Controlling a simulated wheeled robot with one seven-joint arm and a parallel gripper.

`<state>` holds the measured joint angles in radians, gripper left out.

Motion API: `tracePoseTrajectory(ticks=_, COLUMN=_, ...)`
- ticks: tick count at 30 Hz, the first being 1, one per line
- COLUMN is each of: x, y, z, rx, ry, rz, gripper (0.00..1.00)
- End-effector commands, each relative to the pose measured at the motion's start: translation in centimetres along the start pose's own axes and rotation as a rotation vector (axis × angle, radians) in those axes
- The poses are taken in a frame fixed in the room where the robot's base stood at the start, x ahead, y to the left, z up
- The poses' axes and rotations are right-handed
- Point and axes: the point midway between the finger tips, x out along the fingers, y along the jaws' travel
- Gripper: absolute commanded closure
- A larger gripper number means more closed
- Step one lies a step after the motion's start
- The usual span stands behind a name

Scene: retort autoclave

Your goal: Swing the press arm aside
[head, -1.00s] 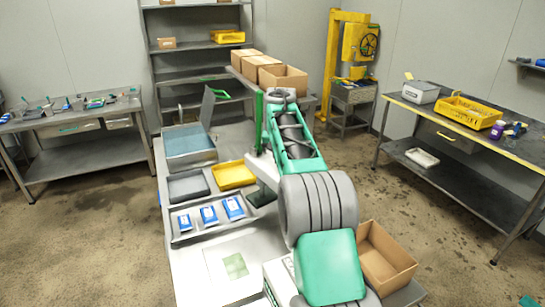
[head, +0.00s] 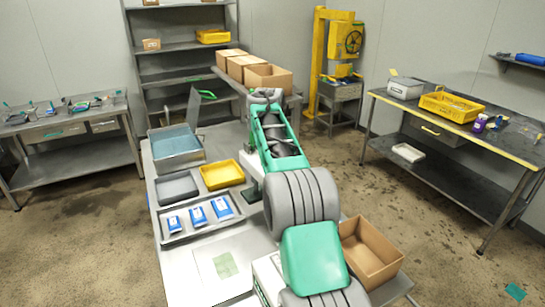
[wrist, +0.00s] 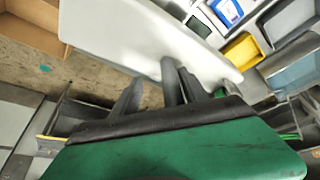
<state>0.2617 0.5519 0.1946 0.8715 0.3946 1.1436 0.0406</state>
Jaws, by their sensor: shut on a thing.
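A pale, smooth bar with rounded corners fills the upper middle of the wrist view and looks to be the press arm (wrist: 125,38). My gripper (wrist: 152,92) is at its lower edge, with dark fingers shut on what seems to be a part of it. The exact contact is hidden by the fingers. My own arm hides most of the press and the gripper there.
On the bench stand a blue-lined bin (head: 172,157), a grey tray (head: 177,188), a yellow tray (head: 221,174) and a metal tray (head: 200,232) with blue packets. An open carton (head: 371,262) sits right of my arm. Open floor lies between the bench and right table (head: 448,126).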

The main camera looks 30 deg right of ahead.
Motion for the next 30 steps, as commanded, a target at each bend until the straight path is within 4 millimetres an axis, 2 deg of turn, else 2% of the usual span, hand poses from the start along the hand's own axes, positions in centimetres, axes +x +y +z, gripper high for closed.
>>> tracePoseTrajectory(ticks=22, x=-0.5, y=-0.6, z=-0.1, rx=-0.007, ry=0.009, rz=-0.006, gripper=0.6)
tracePoseTrajectory(ticks=26, x=-2.1, y=-0.7, z=-0.2, rx=-0.007, ry=0.012, rz=-0.007, gripper=0.6)
tracePoseTrajectory(ticks=30, x=-5.2, y=-0.6, z=-0.2, rx=-0.006, ry=0.012, rz=-0.007, gripper=0.6)
